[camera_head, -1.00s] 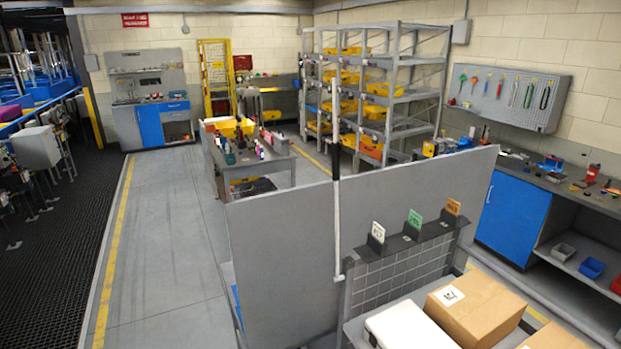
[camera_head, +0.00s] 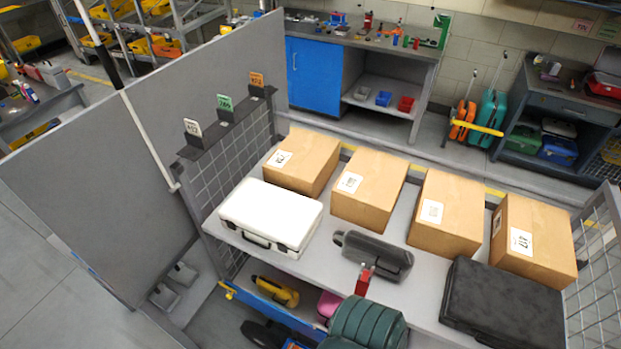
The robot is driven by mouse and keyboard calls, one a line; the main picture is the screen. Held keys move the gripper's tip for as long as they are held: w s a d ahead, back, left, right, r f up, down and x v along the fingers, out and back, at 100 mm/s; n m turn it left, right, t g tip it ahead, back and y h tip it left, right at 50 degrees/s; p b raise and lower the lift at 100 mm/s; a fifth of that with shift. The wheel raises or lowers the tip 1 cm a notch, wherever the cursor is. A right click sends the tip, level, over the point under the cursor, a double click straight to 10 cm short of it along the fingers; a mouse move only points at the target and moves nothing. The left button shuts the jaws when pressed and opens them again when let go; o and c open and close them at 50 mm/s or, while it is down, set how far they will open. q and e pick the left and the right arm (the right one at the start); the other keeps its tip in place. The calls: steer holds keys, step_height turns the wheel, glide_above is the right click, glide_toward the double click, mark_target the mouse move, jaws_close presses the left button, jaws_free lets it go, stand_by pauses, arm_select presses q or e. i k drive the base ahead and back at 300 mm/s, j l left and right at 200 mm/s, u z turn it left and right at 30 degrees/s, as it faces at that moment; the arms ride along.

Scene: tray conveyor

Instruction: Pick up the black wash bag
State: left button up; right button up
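A dark grey-black rounded bag (camera_head: 375,254), which looks like the black wash bag, lies on the grey top shelf (camera_head: 330,268) of a rack. It is near the middle of the shelf, in front of the cardboard boxes, with its longer side running left to right. A small red item (camera_head: 363,281) stands at its front edge. A larger flat black case (camera_head: 505,303) lies to its right, and a white case (camera_head: 270,216) lies to its left. Neither of my grippers shows in the head view.
Several cardboard boxes (camera_head: 367,190) line the back of the shelf. Mesh panels (camera_head: 232,152) close its ends. A grey partition (camera_head: 110,190) stands left. A green ribbed case (camera_head: 365,325) and a yellow item (camera_head: 275,291) sit lower at the front. Grey floor (camera_head: 45,285) is clear at lower left.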

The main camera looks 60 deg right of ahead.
mark_target(395, 263)
steer(key=z, duration=2.75)
steer(key=u, duration=0.5)
